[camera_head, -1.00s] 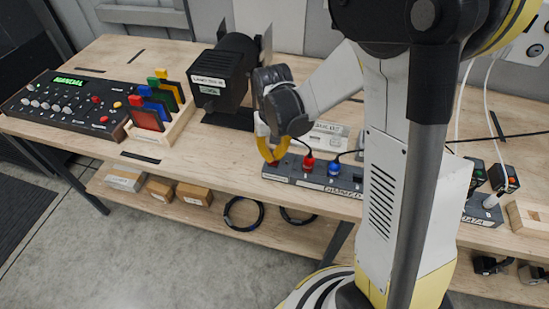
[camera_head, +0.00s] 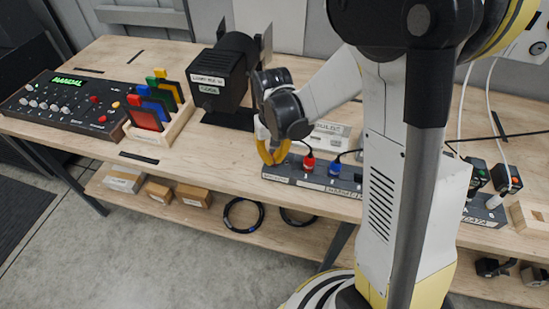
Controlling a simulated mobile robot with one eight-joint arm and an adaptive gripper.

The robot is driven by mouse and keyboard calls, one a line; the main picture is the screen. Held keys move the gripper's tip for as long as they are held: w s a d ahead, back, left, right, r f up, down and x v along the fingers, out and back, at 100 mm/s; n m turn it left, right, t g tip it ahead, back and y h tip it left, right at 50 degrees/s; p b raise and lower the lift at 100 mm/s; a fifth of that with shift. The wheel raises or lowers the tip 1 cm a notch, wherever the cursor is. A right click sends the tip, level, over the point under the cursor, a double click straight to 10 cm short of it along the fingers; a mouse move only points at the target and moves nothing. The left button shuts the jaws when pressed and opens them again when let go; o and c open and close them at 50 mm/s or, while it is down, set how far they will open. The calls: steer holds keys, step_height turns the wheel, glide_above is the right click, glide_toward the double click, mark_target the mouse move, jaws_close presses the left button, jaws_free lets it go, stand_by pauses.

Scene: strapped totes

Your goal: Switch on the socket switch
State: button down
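A dark socket strip (camera_head: 313,182) lies along the front edge of the wooden table, with a red plug (camera_head: 308,163) and a blue plug (camera_head: 334,168) in it. My gripper (camera_head: 272,158) has yellow fingers and is at the strip's left end, pointing down. The fingers overlap each other in this view, so their opening and any contact with the strip cannot be told. A socket switch cannot be made out; the gripper covers the strip's left end and my arm covers its right part.
A black lamp (camera_head: 222,75) stands behind my gripper. A rack of coloured filters (camera_head: 160,105) and a control console (camera_head: 68,102) are on the left. Power adapters (camera_head: 508,178) and a wooden block (camera_head: 530,215) are on the right. Boxes and cable coils (camera_head: 243,214) lie on the lower shelf.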

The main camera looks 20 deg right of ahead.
steer(key=shift+f, duration=0.3)
steer(key=shift+r, duration=0.1)
steer(key=shift+r+p, duration=2.25)
steer(key=shift+r, duration=1.2)
steer(key=shift+s+r+b, duration=0.15)
steer(key=shift+r+b, duration=0.15)
steer(key=s+r+t+b, duration=0.2)
steer(key=s+t+b, duration=0.1)
steer(key=s, duration=0.3)
steer(key=s+r+n+t+b, duration=0.1)
steer(key=s+r+t+b, duration=0.2)
steer(key=s+t+b, duration=0.1)
steer(key=shift+s+r+b, duration=0.35)
steer(key=shift+s+b, duration=0.4)
steer(key=shift+s, duration=0.5)
